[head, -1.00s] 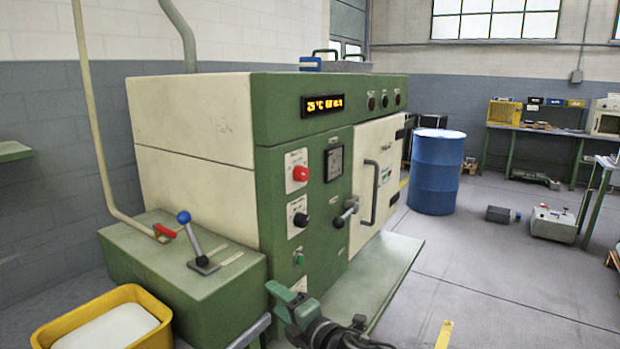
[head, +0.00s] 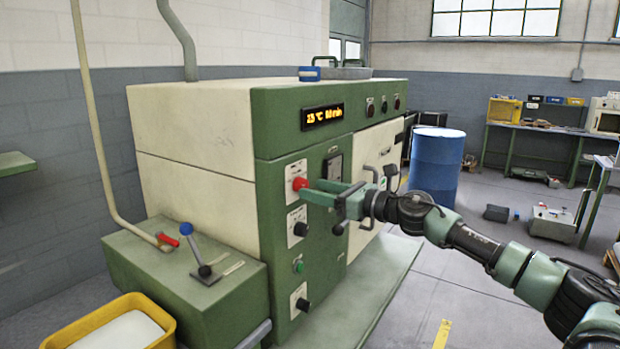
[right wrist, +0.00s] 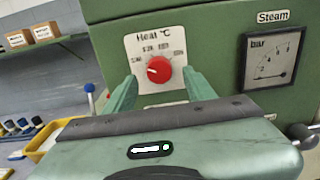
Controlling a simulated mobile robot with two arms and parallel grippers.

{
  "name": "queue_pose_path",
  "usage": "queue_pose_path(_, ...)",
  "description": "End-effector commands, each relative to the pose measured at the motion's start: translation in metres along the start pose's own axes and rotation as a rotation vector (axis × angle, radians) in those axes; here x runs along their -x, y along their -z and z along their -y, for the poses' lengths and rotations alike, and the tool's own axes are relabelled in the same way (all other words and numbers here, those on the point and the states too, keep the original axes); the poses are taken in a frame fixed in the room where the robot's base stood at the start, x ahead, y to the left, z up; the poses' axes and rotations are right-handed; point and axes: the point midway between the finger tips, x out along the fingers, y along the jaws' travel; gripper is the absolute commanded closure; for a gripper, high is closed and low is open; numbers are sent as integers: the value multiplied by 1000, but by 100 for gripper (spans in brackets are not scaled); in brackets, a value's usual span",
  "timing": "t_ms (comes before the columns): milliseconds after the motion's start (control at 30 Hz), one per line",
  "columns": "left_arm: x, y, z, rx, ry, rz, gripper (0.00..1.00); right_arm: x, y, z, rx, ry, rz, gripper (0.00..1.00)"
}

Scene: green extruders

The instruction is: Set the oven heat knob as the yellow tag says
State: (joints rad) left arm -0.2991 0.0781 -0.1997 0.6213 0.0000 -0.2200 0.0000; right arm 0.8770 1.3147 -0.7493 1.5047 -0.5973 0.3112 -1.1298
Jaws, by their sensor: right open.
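The red heat knob (head: 299,184) sits on a white plate on the oven's green front. In the right wrist view the knob (right wrist: 159,70) is under the words "Heat °C", with blurred numbers in an arc above it. Its white pointer mark points left and slightly up. My right gripper (head: 308,191) is open in front of the knob. In the right wrist view its fingers (right wrist: 162,88) stand on either side of the knob, with gaps showing. Whether they touch it cannot be told. My left gripper is not in view. I cannot make out a yellow tag with writing.
The oven's orange display (head: 322,117) seems to read 23 °C. A black knob (head: 300,229) is below the heat knob. A steam gauge (right wrist: 272,60) is to its right. A green box with a blue-tipped lever (head: 186,229) stands left; a blue drum (head: 435,165) stands right.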

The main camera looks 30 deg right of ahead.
Motion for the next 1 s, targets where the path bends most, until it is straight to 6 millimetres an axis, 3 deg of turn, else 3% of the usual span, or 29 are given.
queue_pose_path(200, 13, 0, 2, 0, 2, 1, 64, -23, -2, 0, -1, 0, 2, 45)
queue_pose_path(500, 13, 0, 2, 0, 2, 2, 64, -26, 1, 0, -1, 0, 0, 45)
queue_pose_path(533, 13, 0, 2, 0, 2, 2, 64, -26, 1, 0, -1, 0, 0, 48)
queue_pose_path(700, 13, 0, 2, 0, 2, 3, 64, -25, 1, 0, -2, 0, 0, 95)
queue_pose_path(733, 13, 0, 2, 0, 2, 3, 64, -25, 1, 0, -2, 0, 0, 100)
queue_pose_path(1000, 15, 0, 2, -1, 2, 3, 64, -25, 0, 0, -24, 1, 0, 100)
